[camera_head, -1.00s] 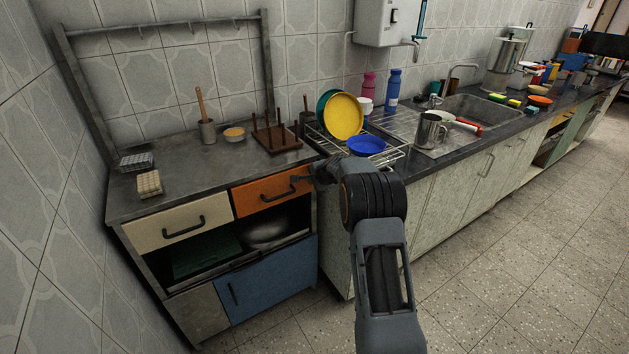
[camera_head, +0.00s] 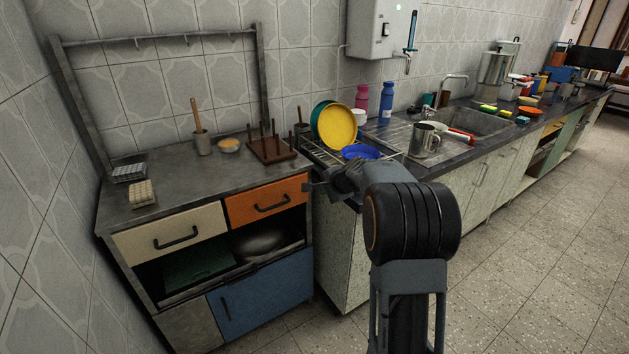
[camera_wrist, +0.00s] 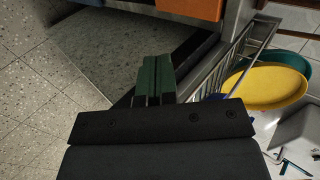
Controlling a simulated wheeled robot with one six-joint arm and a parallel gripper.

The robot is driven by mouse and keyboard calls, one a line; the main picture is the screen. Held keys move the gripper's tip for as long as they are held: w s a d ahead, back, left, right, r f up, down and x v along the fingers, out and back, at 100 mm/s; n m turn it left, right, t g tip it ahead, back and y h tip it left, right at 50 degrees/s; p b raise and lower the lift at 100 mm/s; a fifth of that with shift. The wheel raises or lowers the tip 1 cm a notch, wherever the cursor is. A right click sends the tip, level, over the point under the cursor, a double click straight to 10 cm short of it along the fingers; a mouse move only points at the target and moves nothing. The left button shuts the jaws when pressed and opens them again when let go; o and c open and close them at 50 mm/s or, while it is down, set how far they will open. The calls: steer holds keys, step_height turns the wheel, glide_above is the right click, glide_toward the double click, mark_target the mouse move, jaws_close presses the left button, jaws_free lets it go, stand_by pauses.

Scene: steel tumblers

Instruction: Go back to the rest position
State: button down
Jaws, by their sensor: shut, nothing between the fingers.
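My gripper (camera_wrist: 153,78) is shut and empty in the wrist view, its two green fingertips together. In the head view my gripper (camera_head: 312,187) is a small dark shape just right of the orange drawer (camera_head: 266,200), in front of the counter's near corner. My forearm hides part of the counter front. The orange drawer is closed, and its dark handle is clear of the gripper. A corner of the orange drawer also shows at the top of the wrist view (camera_wrist: 190,8).
A dish rack with a yellow plate (camera_head: 337,125) and a blue bowl (camera_head: 361,152) stands close behind my wrist. A steel tumbler (camera_head: 425,140) stands by the sink (camera_head: 470,122). A wooden peg rack (camera_head: 272,148) sits on the metal cabinet. The floor at right is clear.

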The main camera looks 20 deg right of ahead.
steer(key=shift+s+r, duration=0.1)
steer(key=shift+s, duration=0.05)
steer(key=s+a+f+n+g+p, duration=0.2)
steer(key=s+a+n+g+p, duration=0.25)
steer(key=s, duration=0.65)
steer(key=s+a+r+n+p, duration=0.3)
steer(key=s+r+p, duration=0.1)
steer(key=s+r, duration=0.2)
steer(key=s+a+r+n+h+p, duration=0.1)
steer(key=s+a+r+n+p, duration=0.2)
steer(key=s+r, duration=0.4)
steer(key=s+a+r+n+g+p, duration=0.1)
steer(key=s+a+r+n+p, duration=0.2)
steer(key=s+r+n+p, duration=0.2)
steer(key=s+r+p, duration=0.1)
steer(key=s, duration=0.1)
steer(key=shift+s+a+r+h, duration=0.15)
steer(key=shift+s+h, duration=0.25)
